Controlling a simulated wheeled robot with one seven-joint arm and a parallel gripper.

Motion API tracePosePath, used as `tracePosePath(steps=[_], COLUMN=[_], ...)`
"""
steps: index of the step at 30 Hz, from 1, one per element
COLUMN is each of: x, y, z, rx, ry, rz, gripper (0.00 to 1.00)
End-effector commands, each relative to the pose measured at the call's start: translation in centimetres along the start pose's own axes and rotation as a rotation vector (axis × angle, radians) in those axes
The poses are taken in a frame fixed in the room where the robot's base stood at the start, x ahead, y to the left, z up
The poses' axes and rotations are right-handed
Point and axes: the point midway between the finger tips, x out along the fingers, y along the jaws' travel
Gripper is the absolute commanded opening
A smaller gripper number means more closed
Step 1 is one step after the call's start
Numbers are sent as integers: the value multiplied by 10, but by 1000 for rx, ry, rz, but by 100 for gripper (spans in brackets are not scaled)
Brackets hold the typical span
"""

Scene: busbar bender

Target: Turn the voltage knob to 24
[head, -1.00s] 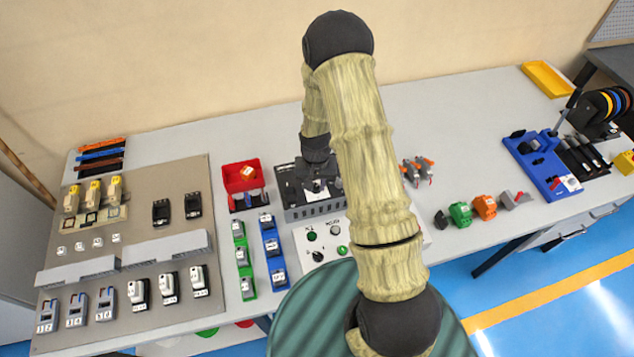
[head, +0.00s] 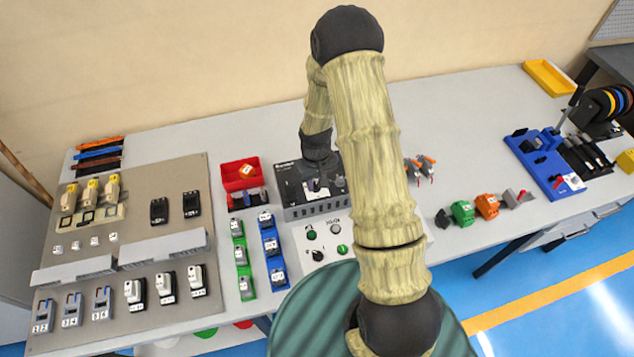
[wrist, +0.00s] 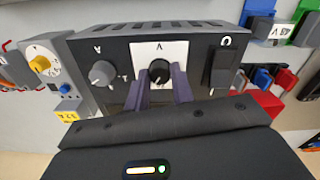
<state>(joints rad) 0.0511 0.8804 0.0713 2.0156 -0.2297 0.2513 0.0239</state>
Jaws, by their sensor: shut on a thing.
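The voltage knob (wrist: 159,70) is the black round knob on a white plate marked V, in the middle of the power supply's dark front in the wrist view. My gripper (wrist: 160,84) has its two purple fingers on either side of this knob, shut on it. The knob's pointer and scale are too small to read, and the fingers hide its lower part. In the head view the dark grey power supply (head: 292,186) stands on the bench, with my gripper (head: 318,186) over it; the knob cannot be made out there.
In the wrist view a grey knob (wrist: 102,73) marked A is left of the voltage knob, and a black rocker switch (wrist: 222,66) is right of it. A red bin (head: 238,172) and a button panel (head: 322,240) are close to the supply in the head view.

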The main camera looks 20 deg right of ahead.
Motion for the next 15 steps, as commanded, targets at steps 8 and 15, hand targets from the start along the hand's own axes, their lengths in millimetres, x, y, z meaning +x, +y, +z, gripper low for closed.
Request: tracePosePath(steps=[8,15], x=[0,-1], y=[1,2], z=[0,1], rx=[-259,-446], ry=[1,0], rz=[-2,-2], gripper=[1,1])
